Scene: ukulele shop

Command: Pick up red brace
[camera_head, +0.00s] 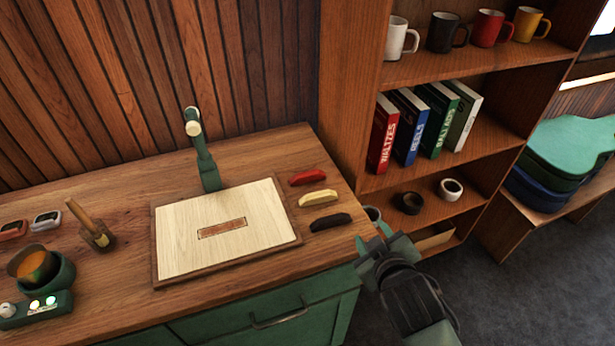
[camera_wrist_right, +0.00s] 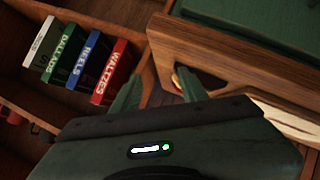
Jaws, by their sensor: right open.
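The red brace (camera_head: 308,177) lies on the wooden workbench (camera_head: 110,190), right of the pale board and farthest back of three curved braces. A cream brace (camera_head: 319,198) and a black brace (camera_head: 330,221) lie in front of it, apart from each other. My right gripper (camera_head: 371,232) is open and empty beside the bench's right edge, to the right of and nearer than the braces. In the right wrist view its two fingers (camera_wrist_right: 158,92) stand apart, with the bench edge close by. A small red and yellow patch shows by one finger, too little to identify. My left gripper is out of view.
A shelf unit (camera_head: 450,65) with mugs, books and small bowls stands right of the bench. The framed board (camera_head: 185,240), a green lamp-like stand (camera_head: 206,165), a brush (camera_head: 95,235) and a glue pot (camera_head: 58,275) occupy the bench. Ukulele cases (camera_head: 570,145) lie far right.

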